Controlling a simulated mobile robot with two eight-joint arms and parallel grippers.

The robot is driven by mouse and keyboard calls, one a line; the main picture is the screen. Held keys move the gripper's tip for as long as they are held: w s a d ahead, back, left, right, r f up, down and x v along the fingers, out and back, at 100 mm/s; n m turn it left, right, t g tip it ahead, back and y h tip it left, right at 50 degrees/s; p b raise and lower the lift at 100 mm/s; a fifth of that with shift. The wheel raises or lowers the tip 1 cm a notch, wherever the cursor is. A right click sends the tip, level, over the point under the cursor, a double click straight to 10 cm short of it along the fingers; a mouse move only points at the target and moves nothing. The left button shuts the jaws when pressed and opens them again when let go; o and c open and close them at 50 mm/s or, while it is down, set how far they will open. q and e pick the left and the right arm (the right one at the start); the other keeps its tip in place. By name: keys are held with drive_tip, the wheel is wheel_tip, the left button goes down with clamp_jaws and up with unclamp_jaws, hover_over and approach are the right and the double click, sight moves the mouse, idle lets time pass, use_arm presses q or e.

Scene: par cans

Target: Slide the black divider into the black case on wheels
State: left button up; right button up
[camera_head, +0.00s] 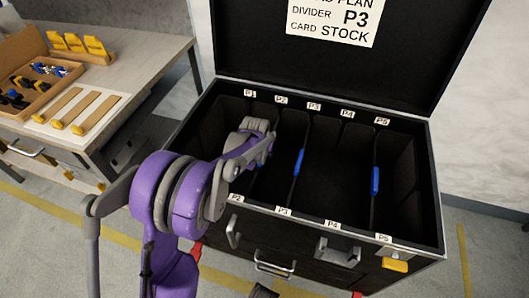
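The open black case (440,215) has labelled positions P1 to P5 along its back and front rims. A black divider with a blue grip (299,162) stands in the case at the P3 labels, its top edge near rim level. A second blue grip (375,181) shows on a panel at about P5. The purple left arm reaches over the case's left part. My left gripper (264,134) is at its end, around P1 to P2, apart from the P3 blue grip. Its fingers are too unclear to tell open from shut. My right gripper is not seen.
The raised lid carries a card (333,18) reading "DIVIDER P3 CARD STOCK". A workbench (150,60) at left holds a cardboard box (75,95) of small parts and several wooden strips. The case front has metal handles and a yellow latch (395,265).

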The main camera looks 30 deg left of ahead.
use_arm(q)
drive_tip(key=shift+o, duration=0.7)
drive_tip(key=p+v, duration=0.3)
drive_tip(key=v, duration=0.7)
drive_tip(key=shift+s+r, duration=0.15)
drive_tip(key=shift+r, duration=0.25)
